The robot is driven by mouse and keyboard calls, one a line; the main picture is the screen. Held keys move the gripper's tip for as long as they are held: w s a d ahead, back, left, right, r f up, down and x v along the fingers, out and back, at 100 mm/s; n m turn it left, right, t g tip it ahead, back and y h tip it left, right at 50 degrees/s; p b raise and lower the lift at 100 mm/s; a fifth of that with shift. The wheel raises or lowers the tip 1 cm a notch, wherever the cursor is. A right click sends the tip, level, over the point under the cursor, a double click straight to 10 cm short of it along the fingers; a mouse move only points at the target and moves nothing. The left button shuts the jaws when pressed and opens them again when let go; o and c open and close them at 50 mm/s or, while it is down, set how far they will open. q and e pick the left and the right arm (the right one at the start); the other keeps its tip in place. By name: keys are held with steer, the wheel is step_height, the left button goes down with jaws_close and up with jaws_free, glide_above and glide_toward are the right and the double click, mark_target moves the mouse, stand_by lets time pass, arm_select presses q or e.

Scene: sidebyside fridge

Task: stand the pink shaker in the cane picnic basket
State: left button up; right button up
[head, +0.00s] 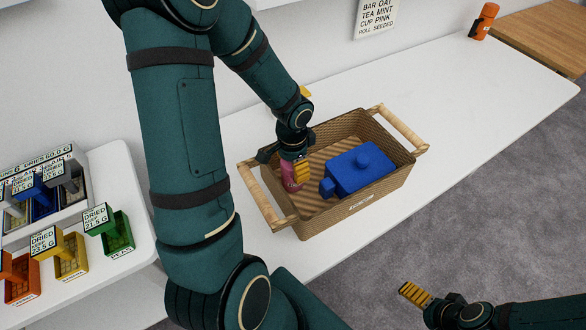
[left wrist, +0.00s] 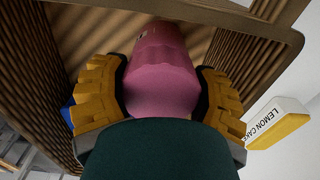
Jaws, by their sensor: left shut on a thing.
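The cane picnic basket (head: 345,207) stands on the white counter, with a pale wooden handle at each end. The pink shaker (head: 291,178) is inside the basket's left part, roughly upright. My left gripper (head: 296,172) reaches down into the basket and is shut on the shaker. In the left wrist view the shaker (left wrist: 160,70) sits between both yellow finger pads, with the basket wall (left wrist: 55,75) close around. Whether its base touches the basket floor is hidden. My right gripper (head: 415,293) shows at the lower right, away from the basket; its opening is unclear.
A blue box-like object (head: 358,168) lies in the basket's right part. Coloured dispensers (head: 72,255) stand on a white surface at left. An orange bottle (head: 484,22) stands at the far right. A lemon cake box (left wrist: 279,122) is beyond the basket. The counter right of the basket is clear.

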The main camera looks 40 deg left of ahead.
arm_select(q)
steer(key=shift+f, duration=0.4)
steer(key=shift+f, duration=0.15)
steer(key=o, duration=1.1)
steer(key=shift+c, duration=0.2)
steer(key=shift+r, duration=0.4)
step_height(320, 180, up, 12)
steer(key=p, duration=0.3)
steer(key=shift+f, duration=0.2)
